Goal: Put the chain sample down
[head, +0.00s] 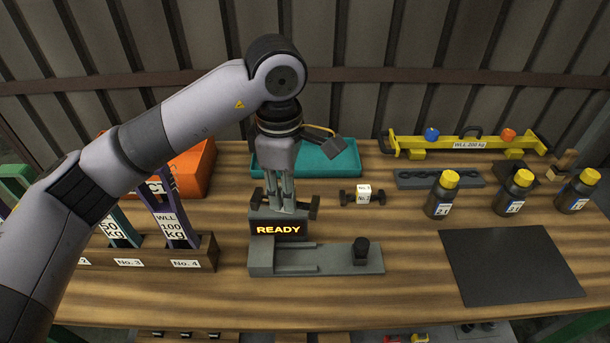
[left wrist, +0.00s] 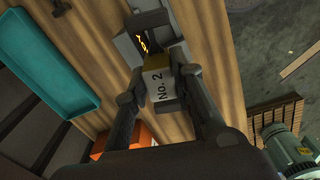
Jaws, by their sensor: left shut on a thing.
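My left gripper (head: 286,205) points down at the middle of the table and is shut on a chain sample. The sample has dark ends (head: 314,207) that stick out on both sides of the fingers. In the left wrist view the sample's block (left wrist: 160,82) sits between the fingertips with a label reading No. 2. In the head view the sample is just behind and above the dark READY display (head: 279,229); I cannot tell whether it touches anything below. A second, similar sample (head: 363,195) with a light label lies on the table to the right. My right gripper is not in view.
A grey fixture (head: 335,268) with a dark knob lies in front. A teal tray (head: 320,168) and an orange bin (head: 195,165) stand behind. Several dark bottles (head: 440,200) and a black mat (head: 500,275) are at right. A rack (head: 150,258) holds tags at left.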

